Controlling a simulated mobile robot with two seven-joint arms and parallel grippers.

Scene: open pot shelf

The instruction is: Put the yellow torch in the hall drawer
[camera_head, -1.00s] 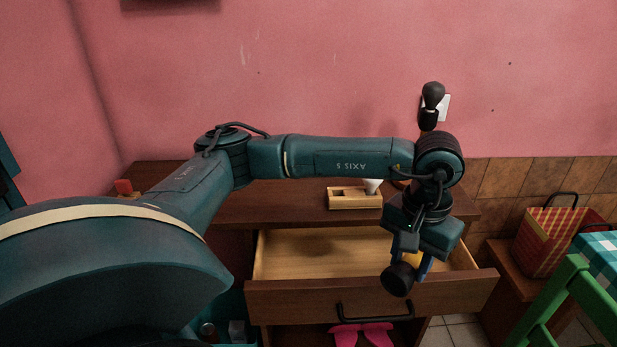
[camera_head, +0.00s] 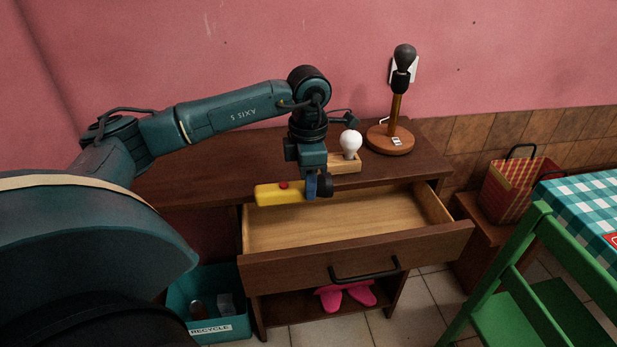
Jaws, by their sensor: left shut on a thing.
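My left gripper (camera_head: 314,187) is shut on the yellow torch (camera_head: 279,194). The torch lies about level, with a red button on top and a dark head at its right end. It is held over the back left part of the open hall drawer (camera_head: 355,268). The drawer is pulled out, and its visible pale wooden floor is bare. The gripper and torch hide its back left corner. I cannot tell how high the torch is above the drawer. My right gripper is not in view.
On the cabinet top (camera_head: 203,174) stand a wooden tray (camera_head: 346,167) with a white bulb (camera_head: 351,141) and a lamp (camera_head: 397,103). Pink items (camera_head: 346,295) lie below the drawer. A recycling bin (camera_head: 205,328) is at lower left; a green chair (camera_head: 519,290) stands at right.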

